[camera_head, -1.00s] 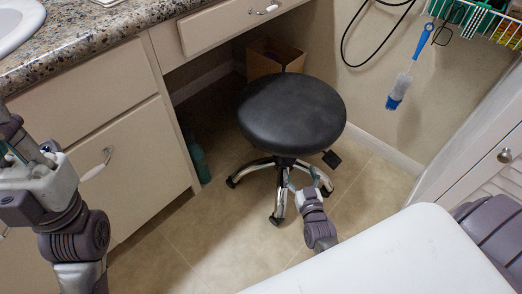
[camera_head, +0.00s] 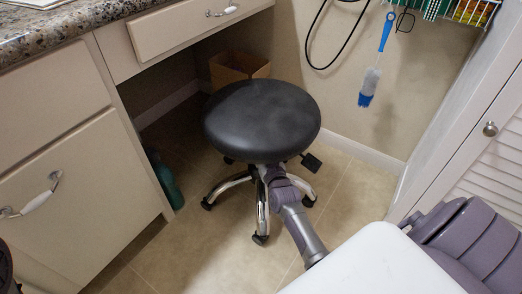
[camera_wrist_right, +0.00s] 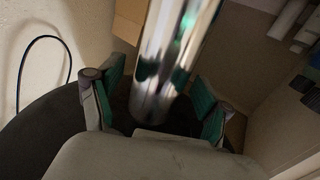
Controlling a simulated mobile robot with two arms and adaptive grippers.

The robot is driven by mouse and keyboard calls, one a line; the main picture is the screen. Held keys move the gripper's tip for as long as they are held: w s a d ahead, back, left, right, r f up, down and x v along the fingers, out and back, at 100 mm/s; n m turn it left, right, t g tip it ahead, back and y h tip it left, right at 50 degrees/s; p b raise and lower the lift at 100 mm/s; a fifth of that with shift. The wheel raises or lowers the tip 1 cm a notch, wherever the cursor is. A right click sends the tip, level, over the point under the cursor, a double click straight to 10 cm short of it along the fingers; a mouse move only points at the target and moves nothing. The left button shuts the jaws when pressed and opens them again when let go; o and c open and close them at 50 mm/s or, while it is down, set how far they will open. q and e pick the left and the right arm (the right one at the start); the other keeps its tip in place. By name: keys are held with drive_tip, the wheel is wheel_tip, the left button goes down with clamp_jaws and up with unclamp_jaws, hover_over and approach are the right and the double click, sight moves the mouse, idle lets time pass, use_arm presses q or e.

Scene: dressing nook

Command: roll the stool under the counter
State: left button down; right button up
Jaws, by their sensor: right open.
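The stool has a round black seat (camera_head: 262,120) and a chrome base with casters. It stands on the tiled floor in front of the open knee space, to the right of the cabinet. The granite counter (camera_head: 70,30) runs along the upper left. My right gripper reaches in low under the seat's front edge, and its fingers are hidden there in the head view. In the right wrist view my right gripper (camera_wrist_right: 157,108) is open, with its green-padded fingers apart on either side of the stool's chrome column (camera_wrist_right: 172,65). My left gripper is out of view.
A cardboard box (camera_head: 240,66) stands at the back wall behind the stool. A teal bottle (camera_head: 166,180) stands by the cabinet side, left of the base. A louvered door (camera_head: 490,165) is at the right. A blue-handled brush (camera_head: 372,80) hangs on the wall.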

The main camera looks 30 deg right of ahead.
drive_tip(key=shift+w+d, duration=0.2)
drive_tip(key=shift+w, duration=0.3)
drive_tip(key=shift+r, duration=0.1)
clamp_jaws()
